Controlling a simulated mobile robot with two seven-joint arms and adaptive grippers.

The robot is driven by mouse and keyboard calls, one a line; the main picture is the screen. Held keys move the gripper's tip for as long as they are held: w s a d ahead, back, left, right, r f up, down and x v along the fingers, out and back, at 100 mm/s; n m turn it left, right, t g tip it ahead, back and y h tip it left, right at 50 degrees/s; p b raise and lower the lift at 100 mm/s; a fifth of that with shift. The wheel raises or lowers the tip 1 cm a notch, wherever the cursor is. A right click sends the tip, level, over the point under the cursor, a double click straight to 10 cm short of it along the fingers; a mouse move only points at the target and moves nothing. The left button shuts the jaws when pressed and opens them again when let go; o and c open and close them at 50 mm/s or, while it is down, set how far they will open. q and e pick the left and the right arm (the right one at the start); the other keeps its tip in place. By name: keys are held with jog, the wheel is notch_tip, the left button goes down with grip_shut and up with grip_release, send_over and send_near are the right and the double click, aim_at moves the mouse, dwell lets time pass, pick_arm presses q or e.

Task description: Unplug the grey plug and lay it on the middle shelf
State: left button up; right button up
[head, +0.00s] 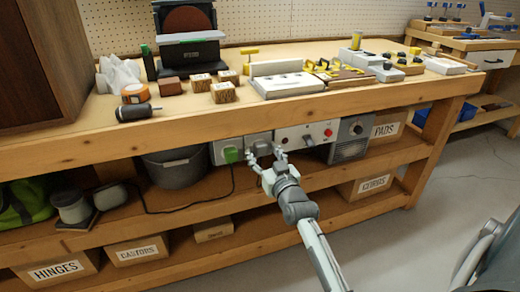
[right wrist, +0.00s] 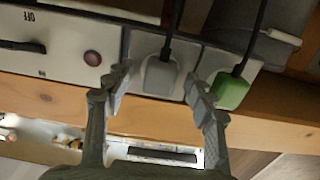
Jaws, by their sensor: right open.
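The grey plug (right wrist: 160,76) sits in a light socket plate under the bench top, with a dark cord running from it. In the head view the grey plug (head: 262,149) is partly hidden by my right gripper (head: 267,157). In the right wrist view, my right gripper (right wrist: 156,84) is open, one finger on each side of the grey plug, with visible gaps. The middle shelf (head: 185,198) runs below the sockets, with bare wood beneath the gripper. My left gripper is in neither view.
A green plug (head: 231,155) sits in the socket beside the grey one. A switch panel (head: 308,136) with a red button adjoins on the other side.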

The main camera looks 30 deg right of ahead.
aim_at(262, 152)
jog(key=shift+p, duration=0.65)
dwell(0.5)
jog(key=shift+c, duration=0.3)
grip_shut()
jog(key=shift+s, duration=0.1)
jog(key=shift+p+v, duration=0.7)
jog(key=shift+v, duration=0.7)
jog(key=shift+p+v, duration=0.6)
jog(key=shift+v, duration=0.9)
